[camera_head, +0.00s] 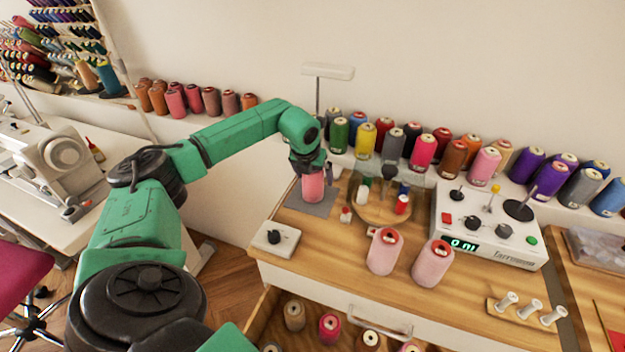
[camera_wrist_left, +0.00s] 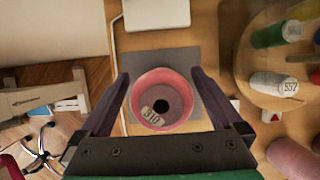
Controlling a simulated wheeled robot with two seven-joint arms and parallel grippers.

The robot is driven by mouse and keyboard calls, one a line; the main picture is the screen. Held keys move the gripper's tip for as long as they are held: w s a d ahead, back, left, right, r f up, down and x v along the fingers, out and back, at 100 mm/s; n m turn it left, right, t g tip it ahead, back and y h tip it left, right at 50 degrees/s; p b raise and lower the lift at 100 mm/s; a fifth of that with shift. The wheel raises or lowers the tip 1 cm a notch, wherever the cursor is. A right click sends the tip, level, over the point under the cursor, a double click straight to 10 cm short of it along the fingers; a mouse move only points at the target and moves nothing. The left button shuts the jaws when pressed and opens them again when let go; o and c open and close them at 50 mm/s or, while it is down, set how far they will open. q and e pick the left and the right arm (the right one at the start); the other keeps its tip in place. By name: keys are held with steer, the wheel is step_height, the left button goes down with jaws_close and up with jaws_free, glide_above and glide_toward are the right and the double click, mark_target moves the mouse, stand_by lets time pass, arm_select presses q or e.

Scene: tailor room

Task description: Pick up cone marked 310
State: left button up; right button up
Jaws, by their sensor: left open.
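The cone marked 310 (camera_wrist_left: 161,101) is a pink thread cone standing upright on a grey mat (camera_wrist_left: 172,62). Its label reads 310 in the left wrist view. In the head view the cone (camera_head: 313,187) stands at the left end of the wooden table. My left gripper (camera_head: 310,168) is over it from above, and in the left wrist view the open fingers (camera_wrist_left: 161,88) lie on either side of the cone. Whether they touch it cannot be told. My right gripper is not in view.
Two pink cones (camera_head: 383,250) stand nearer the table's front. A round wooden tray (camera_head: 385,207) with small spools is to the right, then a white control box (camera_head: 487,232). Several cones line the back shelf. A white box with a black knob (camera_head: 274,238) sits at the front left.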

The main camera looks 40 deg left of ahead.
arm_select(q)
steer(key=c, duration=1.5)
steer(key=shift+r, duration=0.2)
